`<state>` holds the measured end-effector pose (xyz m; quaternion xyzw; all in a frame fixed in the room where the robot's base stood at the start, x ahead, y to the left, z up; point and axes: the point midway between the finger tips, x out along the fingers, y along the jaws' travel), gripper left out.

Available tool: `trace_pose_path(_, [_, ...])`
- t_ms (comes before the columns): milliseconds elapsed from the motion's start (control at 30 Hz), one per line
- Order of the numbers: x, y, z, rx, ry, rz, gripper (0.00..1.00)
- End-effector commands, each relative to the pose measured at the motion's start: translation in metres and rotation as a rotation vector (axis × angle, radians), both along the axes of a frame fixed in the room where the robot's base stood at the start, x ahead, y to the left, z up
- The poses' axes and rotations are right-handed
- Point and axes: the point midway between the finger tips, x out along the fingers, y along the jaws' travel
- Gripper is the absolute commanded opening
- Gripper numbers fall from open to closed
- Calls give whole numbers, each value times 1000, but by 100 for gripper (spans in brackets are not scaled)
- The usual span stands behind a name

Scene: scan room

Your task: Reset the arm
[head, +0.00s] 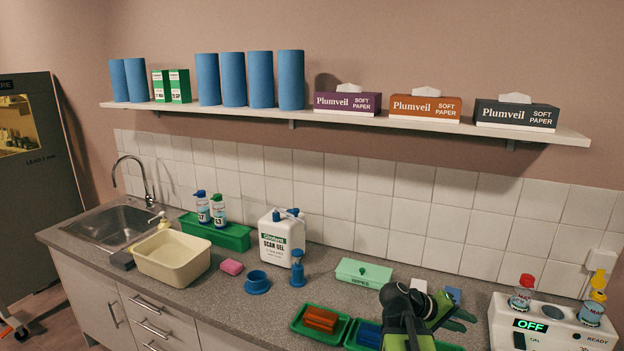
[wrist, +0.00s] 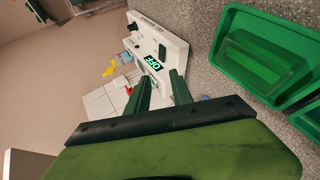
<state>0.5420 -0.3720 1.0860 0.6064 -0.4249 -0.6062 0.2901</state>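My gripper (head: 460,308) is over the front right part of the counter in the head view, with its green fingers pointing right. In the wrist view its two dark green fingers (wrist: 160,80) stand apart with a clear gap and nothing between them. My gripper is open and empty. The arm behind it is mostly cut off by the bottom edge of the head view.
A white warmer unit (head: 550,322) reading OFF stands to the right, holding bottles. Green trays (head: 296,326) lie left of and below my gripper; a green wipes box (head: 362,271) is behind. A basin (head: 172,258) and sink (head: 110,226) are far left.

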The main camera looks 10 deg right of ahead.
Motion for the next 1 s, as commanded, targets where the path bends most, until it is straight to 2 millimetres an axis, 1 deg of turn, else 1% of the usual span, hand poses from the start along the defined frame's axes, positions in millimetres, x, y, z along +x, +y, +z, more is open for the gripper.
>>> trace_pose_path(33, [9, 20, -13, 62, -15, 19, 27])
trace_pose_path(67, [14, 33, -22, 106, -25, 28, 27])
trace_pose_path(167, [32, 89, -54, 281, -56, 70, 27])
trace_pose_path(200, [39, 116, -66, 361, -66, 90, 27])
trace_pose_path(267, [48, 159, -83, 482, -77, 117, 27])
trace_pose_path(300, [52, 187, -92, 558, -81, 134, 27])
trace_pose_path(367, [57, 224, -103, 658, -83, 157, 27])
trace_pose_path(400, [59, 247, -108, 719, -83, 170, 27])
trace_pose_path(467, [60, 279, -113, 803, -81, 187, 27])
trace_pose_path(500, [60, 299, -116, 854, -77, 199, 27])
trace_pose_path(567, [60, 328, -119, 928, -73, 214, 27])
trace_pose_path(600, [60, 346, -120, 974, -68, 225, 27])
trace_pose_path(667, [58, 373, -121, 1043, -60, 239, 27])
trace_pose_path(700, [56, 381, -136, 1066, -54, 241, 27])
trace_pose_path(733, [53, 378, -151, 1061, -50, 236, 27])
trace_pose_path(800, [49, 377, -171, 1061, -38, 228, 27])
trace_pose_path(867, [45, 373, -187, 1061, -30, 221, 27])
trace_pose_path(900, [42, 373, -196, 1062, -23, 217, 27])
trace_pose_path(1000, [37, 373, -216, 1063, -9, 208, 27])
